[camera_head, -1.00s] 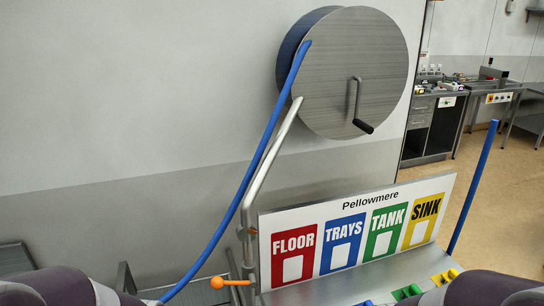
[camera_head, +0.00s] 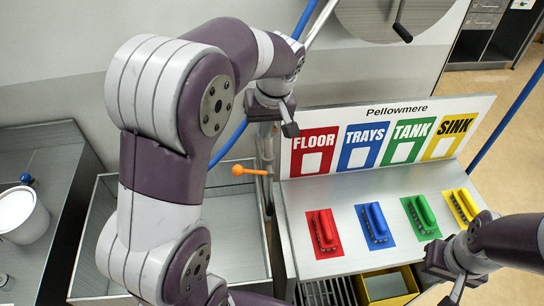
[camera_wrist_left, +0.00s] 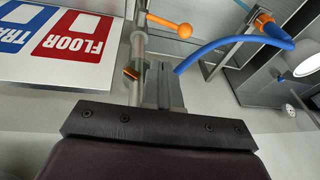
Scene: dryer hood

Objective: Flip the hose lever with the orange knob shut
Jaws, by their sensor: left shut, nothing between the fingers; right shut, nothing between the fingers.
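The orange knob (camera_head: 238,170) is at the left end of a short lever, which points left from the metal pipe (camera_head: 266,150) beside the sign. The knob and lever also show in the left wrist view (camera_wrist_left: 184,31), beyond the fingers and to the right of the pipe. My left gripper (camera_head: 290,129) is shut and empty, above and to the right of the knob, in front of the pipe. It is apart from the knob. My right gripper (camera_head: 455,292) is shut and empty at the lower right, far from the lever.
A blue hose (camera_head: 228,146) passes behind my left arm near the knob. A sign board (camera_head: 398,113) stands right of the pipe, above a steel bench (camera_head: 340,196) with red, blue, green and yellow brushes. A basin (camera_head: 235,215) lies below the lever. A white bucket (camera_head: 22,215) is far left.

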